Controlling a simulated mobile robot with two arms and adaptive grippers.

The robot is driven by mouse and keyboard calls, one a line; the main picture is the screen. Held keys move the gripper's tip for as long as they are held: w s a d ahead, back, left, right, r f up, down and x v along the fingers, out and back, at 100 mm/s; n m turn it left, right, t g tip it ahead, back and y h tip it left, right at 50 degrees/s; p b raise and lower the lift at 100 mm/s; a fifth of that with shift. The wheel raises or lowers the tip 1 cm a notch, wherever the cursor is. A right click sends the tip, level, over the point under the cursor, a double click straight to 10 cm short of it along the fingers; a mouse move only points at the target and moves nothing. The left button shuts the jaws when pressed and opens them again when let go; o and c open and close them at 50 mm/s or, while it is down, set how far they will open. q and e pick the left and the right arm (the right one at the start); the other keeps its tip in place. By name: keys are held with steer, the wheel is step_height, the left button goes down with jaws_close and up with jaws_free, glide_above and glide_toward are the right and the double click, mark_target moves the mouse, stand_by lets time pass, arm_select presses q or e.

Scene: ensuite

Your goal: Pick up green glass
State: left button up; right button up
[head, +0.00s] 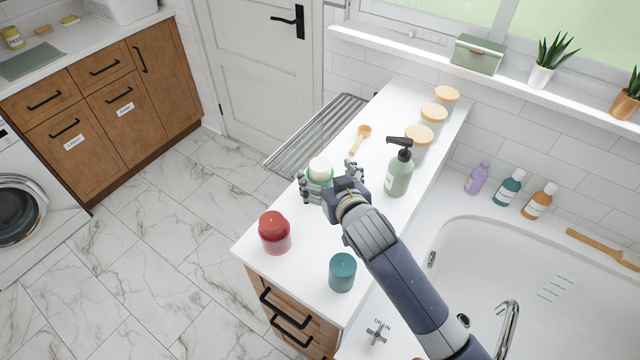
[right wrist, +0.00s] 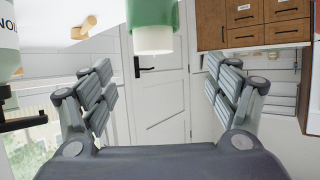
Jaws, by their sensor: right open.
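The green glass (head: 322,184) stands on the white counter, with a white candle (head: 320,166) showing at its top. In the right wrist view the green glass (right wrist: 152,12) is at the top edge, cut off, and the white candle (right wrist: 153,40) points down, so this view looks inverted. My right gripper (head: 333,181) is open, with fingers on either side of the glass in the head view. In the right wrist view the open, empty-looking fingers (right wrist: 160,85) lie below the glass in the picture. Contact cannot be told. My left gripper is not in view.
A red candle jar (head: 274,233) and a teal candle (head: 342,272) stand nearer on the counter (head: 300,277). A soap pump bottle (head: 399,174) is right of my gripper. A wooden spoon (head: 360,138) and several lidded jars (head: 419,139) are behind. A bath (head: 540,270) lies right.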

mark_target(323, 182)
steer(key=f+b, duration=0.2)
steer(key=f, duration=0.1)
steer(key=f+b, duration=0.1)
steer(key=shift+w+f+b, duration=0.2)
steer(key=shift+w+b, duration=0.1)
steer(key=shift+b, duration=0.05)
steer(key=shift+f+b, duration=0.4)
steer(key=shift+f, duration=0.05)
steer(key=shift+w, duration=0.1)
steer(key=shift+w+a, duration=0.1)
steer(key=shift+w, duration=0.15)
steer(key=shift+x, duration=0.8)
steer(key=shift+w+f+p, duration=0.25)
steer(key=shift+w+p, duration=0.2)
steer(key=x, duration=0.2)
steer(key=shift+w+f+p, duration=0.3)
steer(key=shift+w+p, duration=0.05)
steer(key=shift+w+a+f, duration=0.2)
steer(key=shift+w+f, duration=0.1)
steer(key=shift+w, duration=0.25)
steer(key=shift+c, duration=0.5)
